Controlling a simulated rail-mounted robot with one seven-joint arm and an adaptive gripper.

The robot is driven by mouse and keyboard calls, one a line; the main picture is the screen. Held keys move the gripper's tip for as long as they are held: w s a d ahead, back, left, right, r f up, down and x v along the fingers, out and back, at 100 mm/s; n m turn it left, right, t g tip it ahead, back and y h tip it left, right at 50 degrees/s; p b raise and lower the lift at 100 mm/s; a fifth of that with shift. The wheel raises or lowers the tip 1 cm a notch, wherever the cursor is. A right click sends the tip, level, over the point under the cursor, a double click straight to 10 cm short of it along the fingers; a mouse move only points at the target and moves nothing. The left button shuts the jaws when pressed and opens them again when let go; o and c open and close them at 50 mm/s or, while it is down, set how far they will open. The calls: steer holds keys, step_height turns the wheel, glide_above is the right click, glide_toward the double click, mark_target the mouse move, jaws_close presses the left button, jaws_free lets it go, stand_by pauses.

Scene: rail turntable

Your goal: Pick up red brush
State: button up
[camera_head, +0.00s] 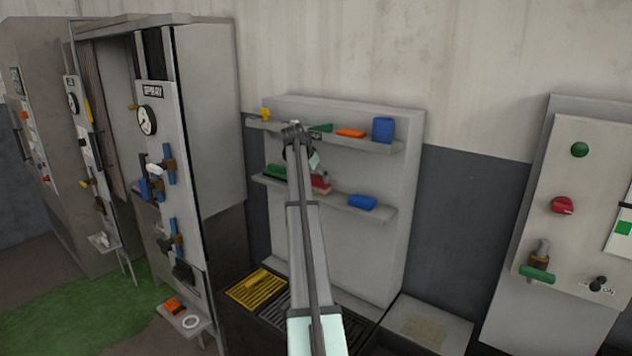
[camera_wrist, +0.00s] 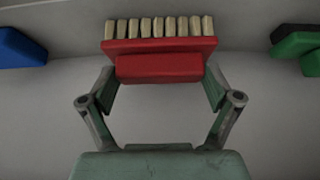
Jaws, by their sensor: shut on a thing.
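The red brush (camera_wrist: 160,62) with pale bristles is between the two fingers of my gripper (camera_wrist: 160,84) in the wrist view. The gripper is shut on its red body, and the bristles point to the top of that picture. In the head view the red brush (camera_head: 321,184) shows at the lower shelf (camera_head: 343,206), just right of my arm. My arm hides part of the brush and most of my gripper there. I cannot tell whether the brush touches the shelf.
A green brush (camera_head: 274,171) lies left on the lower shelf and a blue item (camera_head: 362,202) lies right. The upper shelf holds a green item (camera_head: 321,127), an orange item (camera_head: 350,133) and a blue container (camera_head: 383,130). A spray cabinet (camera_head: 215,110) stands left.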

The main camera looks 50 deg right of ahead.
steer(key=shift+r, duration=0.4)
steer(key=a+b, duration=0.1)
steer(key=a, duration=0.5)
steer(key=a+b, duration=0.2)
steer(key=a, duration=0.4)
steer(key=a+b, duration=0.1)
steer(key=a, duration=0.5)
steer(key=shift+s+r+b, duration=0.1)
steer(key=shift+r+b, duration=0.15)
steer(key=shift+b, duration=0.1)
